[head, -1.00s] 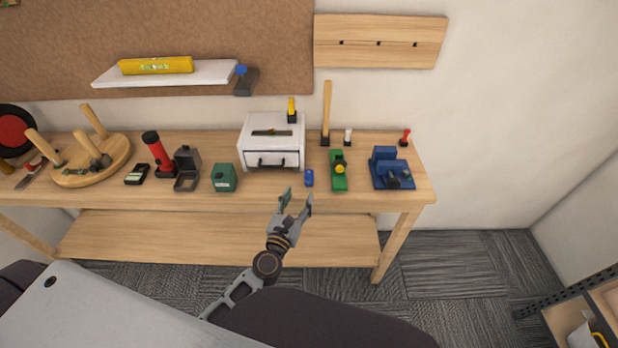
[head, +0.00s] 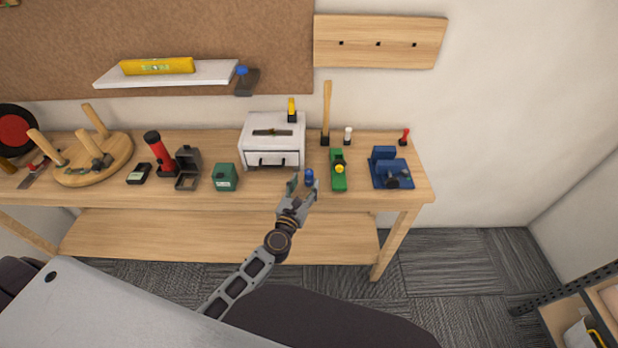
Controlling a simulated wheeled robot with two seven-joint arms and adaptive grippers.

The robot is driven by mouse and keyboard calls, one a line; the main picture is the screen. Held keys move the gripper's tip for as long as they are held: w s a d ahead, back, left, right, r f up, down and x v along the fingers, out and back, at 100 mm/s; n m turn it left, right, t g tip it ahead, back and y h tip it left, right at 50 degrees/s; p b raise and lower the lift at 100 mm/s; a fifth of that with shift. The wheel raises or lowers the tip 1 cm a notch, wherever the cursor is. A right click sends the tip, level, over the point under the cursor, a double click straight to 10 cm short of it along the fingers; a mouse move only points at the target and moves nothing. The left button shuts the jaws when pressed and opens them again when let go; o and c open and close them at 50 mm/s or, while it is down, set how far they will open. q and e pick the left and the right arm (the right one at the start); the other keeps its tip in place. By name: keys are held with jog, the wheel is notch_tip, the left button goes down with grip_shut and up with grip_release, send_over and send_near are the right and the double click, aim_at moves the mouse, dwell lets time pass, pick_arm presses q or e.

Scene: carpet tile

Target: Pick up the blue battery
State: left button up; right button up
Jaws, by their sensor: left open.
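The blue battery (head: 309,177) is a small blue cylinder standing upright near the front edge of the wooden workbench (head: 250,197). My left gripper (head: 303,183) is open, with its fingers at the battery, one on its left and one at its lower right. The gripper partly hides the battery's lower part. I cannot tell whether the fingers touch it. My right gripper is not in view.
A white drawer box (head: 272,150) stands behind and left of the battery. A green tool (head: 338,170) with a yellow knob is close on its right, and a blue vise (head: 390,170) is farther right. A green box (head: 226,177) stands to the left.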

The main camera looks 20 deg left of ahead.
aim_at(307, 176)
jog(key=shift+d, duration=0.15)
pick_arm(q)
jog(key=shift+w, duration=0.2)
jog(key=shift+w+r+p, duration=0.25)
jog(key=shift+w+p, duration=0.15)
jog(key=shift+w, duration=2.05)
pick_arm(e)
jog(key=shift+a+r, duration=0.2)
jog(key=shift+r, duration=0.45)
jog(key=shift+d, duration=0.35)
pick_arm(q)
jog(key=c, duration=1.2)
